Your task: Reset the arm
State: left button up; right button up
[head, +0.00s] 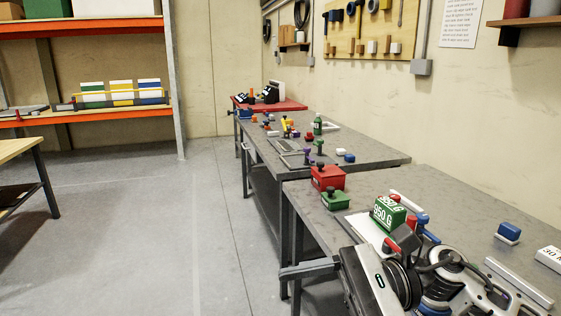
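My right arm (440,288) comes in at the lower right, bent and close to the camera, over the near grey table. Its dark grey end part, which looks like my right gripper (405,238), is just in front of a green block marked 950 G (388,213). The fingers are too small and overlapped to tell open from shut, and I cannot tell whether it touches anything. My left arm and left gripper are not in view.
A second table (375,152) with several small items stands beyond. Open floor (150,230) lies to the left, near an orange shelf (120,115).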

jog(key=w+d+f+n+t+h, duration=0.35)
jog(key=f+n+t, duration=0.5)
jog(key=n, duration=0.65)
jog(key=w+d+f+n+t+h, duration=0.2)
jog(key=f+n+t+h, duration=0.3)
jog(key=n+t, duration=0.85)
jog(key=s+d+f+m+g+h, duration=0.3)
jog(key=s+f+m, duration=0.4)
jog(key=f, duration=0.3)
jog(key=s+d+f+m+g+h, duration=0.3)
jog(key=s+f+m+g, duration=0.3)
jog(key=f, duration=0.4)
jog(key=shift+s+d+f+m+p, duration=0.3)
jog(key=shift+s+m+p, duration=0.15)
jog(key=shift+s+m, duration=0.2)
jog(key=shift+w+r, duration=0.1)
